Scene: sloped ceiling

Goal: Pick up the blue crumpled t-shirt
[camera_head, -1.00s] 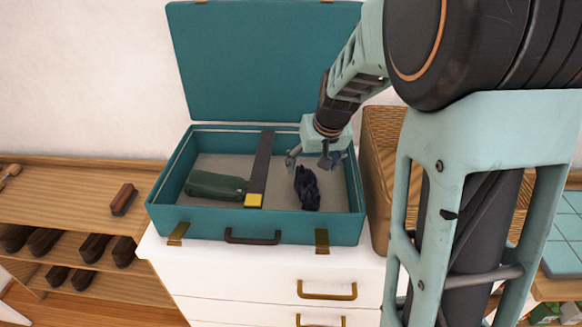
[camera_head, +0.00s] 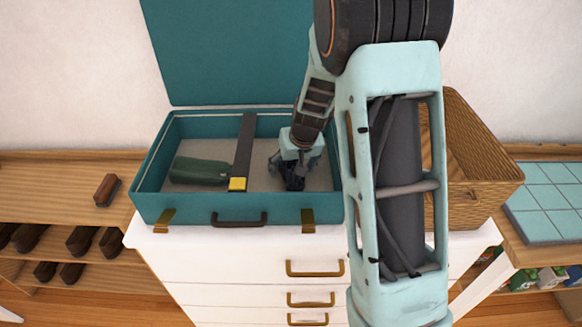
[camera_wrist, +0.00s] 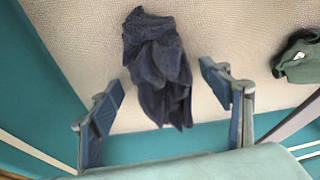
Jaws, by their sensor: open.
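The blue crumpled t-shirt (camera_wrist: 158,70) is a dark navy bundle lying on the beige floor of the open teal suitcase (camera_head: 180,207). In the head view the t-shirt (camera_head: 292,179) is in the right compartment, partly hidden by my gripper (camera_head: 293,172). In the wrist view my gripper (camera_wrist: 170,110) is open, with one finger on each side of the t-shirt's lower part. Both fingers look apart from the cloth. I cannot tell exactly how far above it they are.
A dark divider strap with a yellow end (camera_head: 237,184) splits the suitcase. A green folded garment (camera_head: 200,171) lies in the left compartment. A wicker basket (camera_head: 480,170) stands right of the suitcase on the white dresser (camera_head: 230,258).

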